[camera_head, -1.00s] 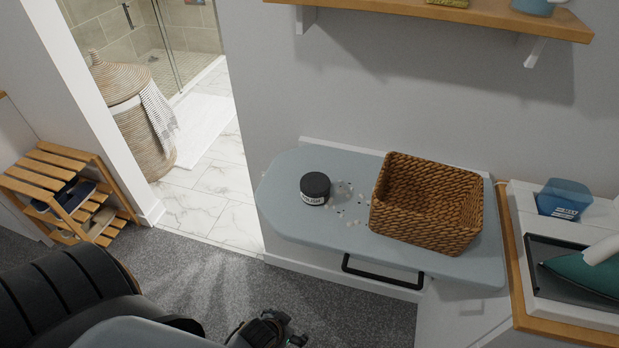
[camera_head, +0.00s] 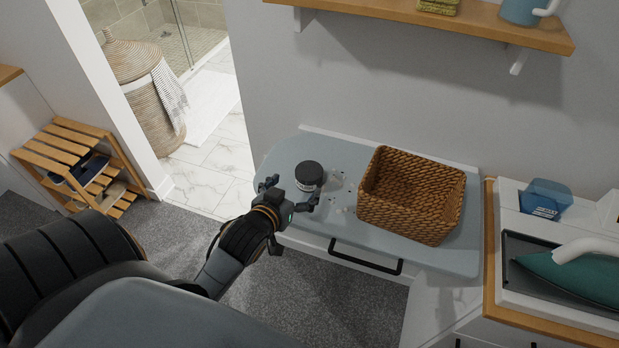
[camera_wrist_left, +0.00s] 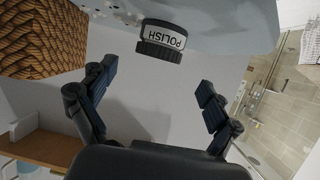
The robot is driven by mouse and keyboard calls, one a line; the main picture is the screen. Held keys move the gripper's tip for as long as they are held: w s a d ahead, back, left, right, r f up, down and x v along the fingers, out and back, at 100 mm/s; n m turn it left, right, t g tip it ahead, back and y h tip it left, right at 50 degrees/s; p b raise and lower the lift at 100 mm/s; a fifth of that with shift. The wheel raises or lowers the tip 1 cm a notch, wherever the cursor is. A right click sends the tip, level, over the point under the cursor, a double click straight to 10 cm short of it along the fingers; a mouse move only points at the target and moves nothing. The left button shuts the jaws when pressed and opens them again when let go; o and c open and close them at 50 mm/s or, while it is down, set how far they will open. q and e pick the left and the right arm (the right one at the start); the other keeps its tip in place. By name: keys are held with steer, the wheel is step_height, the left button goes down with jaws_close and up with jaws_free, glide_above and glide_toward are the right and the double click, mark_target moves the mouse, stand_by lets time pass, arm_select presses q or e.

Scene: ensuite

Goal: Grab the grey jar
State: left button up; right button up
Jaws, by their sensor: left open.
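The grey jar (camera_head: 309,174) has a dark lid and stands on the light blue-grey ironing-board-like surface (camera_head: 290,150), left of the wicker basket. In the left wrist view the jar (camera_wrist_left: 162,40) shows upside down with a "POLISH" label, ahead of the fingers and between their lines. My left gripper (camera_head: 291,194) is open and empty at the front edge of the surface, just in front of and slightly left of the jar. In the left wrist view its two fingers (camera_wrist_left: 155,80) are spread wide. My right gripper is not in view.
The wicker basket (camera_head: 412,196) stands right of the jar, with small pale bits (camera_head: 338,188) between them. A wooden shelf (camera_head: 430,22) hangs above. The surface left of the jar is clear.

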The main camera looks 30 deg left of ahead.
mark_target(307, 173)
arm_select(q)
steer(key=x, duration=0.3)
steer(key=shift+w+a+f, duration=0.1)
steer(key=shift+w, duration=0.1)
steer(key=shift+w+p, duration=0.5)
steer(key=shift+w, duration=0.05)
steer(key=p+x, duration=0.1)
steer(key=x, duration=0.2)
steer(key=shift+w+f, duration=0.1)
steer(key=shift+w, duration=0.15)
steer(key=shift+w+f, duration=0.2)
steer(key=shift+w, duration=0.15)
steer(key=shift+s, duration=0.1)
steer(key=c, duration=1.4)
